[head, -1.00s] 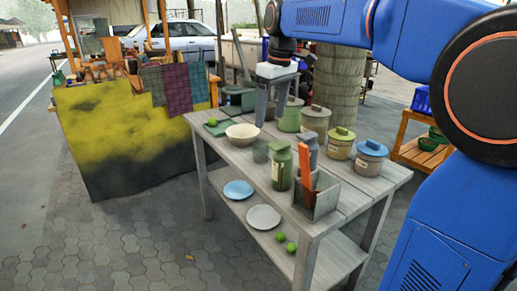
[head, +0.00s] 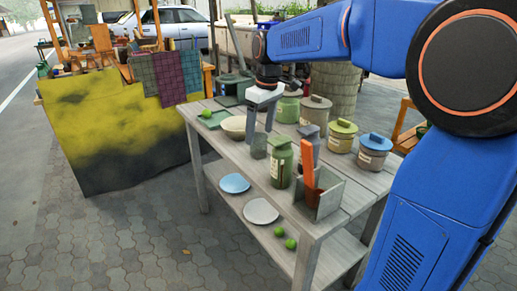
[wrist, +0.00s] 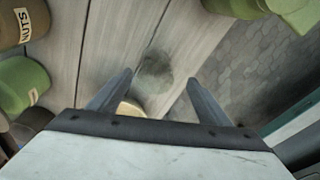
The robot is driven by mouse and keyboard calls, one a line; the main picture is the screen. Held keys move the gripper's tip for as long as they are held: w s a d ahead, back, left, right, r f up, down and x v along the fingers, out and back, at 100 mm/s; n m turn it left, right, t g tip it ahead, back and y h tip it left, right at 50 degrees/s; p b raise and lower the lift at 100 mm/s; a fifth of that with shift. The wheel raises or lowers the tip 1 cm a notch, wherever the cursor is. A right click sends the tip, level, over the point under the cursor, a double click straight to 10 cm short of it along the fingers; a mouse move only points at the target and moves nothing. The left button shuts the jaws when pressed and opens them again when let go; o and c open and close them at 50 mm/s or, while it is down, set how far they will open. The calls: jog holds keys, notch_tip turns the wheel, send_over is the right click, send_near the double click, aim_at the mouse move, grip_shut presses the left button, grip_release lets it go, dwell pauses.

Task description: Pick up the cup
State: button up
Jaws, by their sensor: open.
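In the wrist view the cup (wrist: 155,75) shows between and just beyond the fingertips. My gripper (head: 260,131) points down at the cup, its jaws apart and empty. In the wrist view my gripper (wrist: 160,77) has one finger on each side of the cup. I cannot tell whether a finger touches it. The gripper covers part of the cup's top in the head view.
A cream bowl (head: 233,127) stands close to the left of the gripper. Several lidded jars, including a blue-lidded one (head: 374,152), line the far side. Plates lie on the lower shelf.

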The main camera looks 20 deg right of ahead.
aim_at(259, 144)
jog(key=shift+w+f, duration=0.25)
jog(key=shift+f, duration=0.85)
jog(key=shift+w+f, duration=0.2)
jog(key=shift+f, duration=0.85)
jog(key=shift+w+f, duration=0.25)
jog(key=shift+f, duration=0.85)
jog(key=c, duration=1.2)
